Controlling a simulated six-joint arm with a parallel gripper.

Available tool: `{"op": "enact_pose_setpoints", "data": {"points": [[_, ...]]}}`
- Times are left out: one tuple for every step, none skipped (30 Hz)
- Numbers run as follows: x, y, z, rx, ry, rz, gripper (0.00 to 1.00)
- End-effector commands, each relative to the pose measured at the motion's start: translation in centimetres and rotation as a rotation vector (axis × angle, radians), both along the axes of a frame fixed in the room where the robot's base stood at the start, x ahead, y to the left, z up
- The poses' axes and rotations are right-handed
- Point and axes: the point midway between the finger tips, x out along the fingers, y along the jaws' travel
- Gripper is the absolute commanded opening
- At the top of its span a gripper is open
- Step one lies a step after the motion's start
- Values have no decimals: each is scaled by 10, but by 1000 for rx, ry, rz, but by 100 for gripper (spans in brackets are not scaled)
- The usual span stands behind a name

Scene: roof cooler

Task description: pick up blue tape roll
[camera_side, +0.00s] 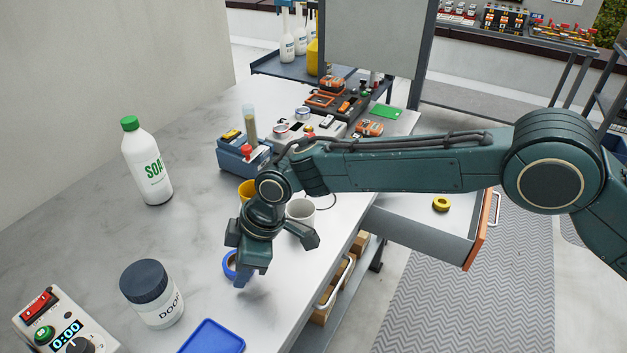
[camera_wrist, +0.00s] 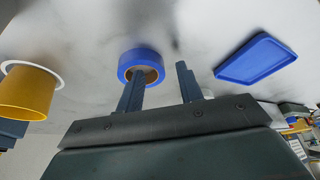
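The blue tape roll (camera_side: 229,263) lies flat on the light table in the side view, partly hidden behind my gripper. In the wrist view the blue roll (camera_wrist: 128,61) shows its brown inner core, near the tip of the left finger. My gripper (camera_side: 244,274) points down close beside the roll. In the wrist view my gripper (camera_wrist: 160,78) is open, its two dark blue fingers apart, with no object held between them. The left finger overlaps the roll's near edge in that view; I cannot tell whether they touch.
A blue tray (camera_side: 213,338) lies at the front; it also shows in the wrist view (camera_wrist: 254,60). A jar (camera_side: 152,296) stands left of the roll. A white mug (camera_side: 299,211) and yellow cup (camera_side: 246,190) stand behind. A soap bottle (camera_side: 147,165) stands farther left.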

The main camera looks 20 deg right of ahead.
Motion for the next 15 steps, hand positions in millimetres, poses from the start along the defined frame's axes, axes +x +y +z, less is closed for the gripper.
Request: {"op": "enact_pose_setpoints", "data": {"points": [[0,2,-5,-1,0,0,37],[0,2,-6,0,0,0,37],[0,3,-8,0,0,0,37],[0,4,-9,0,0,0,37],[1,4,-9,0,0,0,37],[1,4,-10,0,0,0,37],[1,4,-10,0,0,0,37],[1,4,-10,0,-1,0,37],[1,4,-10,0,-1,0,37],[1,4,-10,0,0,0,37],[1,4,-10,0,0,0,37],[0,4,-10,0,0,0,37],[0,4,-10,0,0,0,37],[0,4,-10,0,0,0,37],[0,4,-10,0,0,0,37]]}}
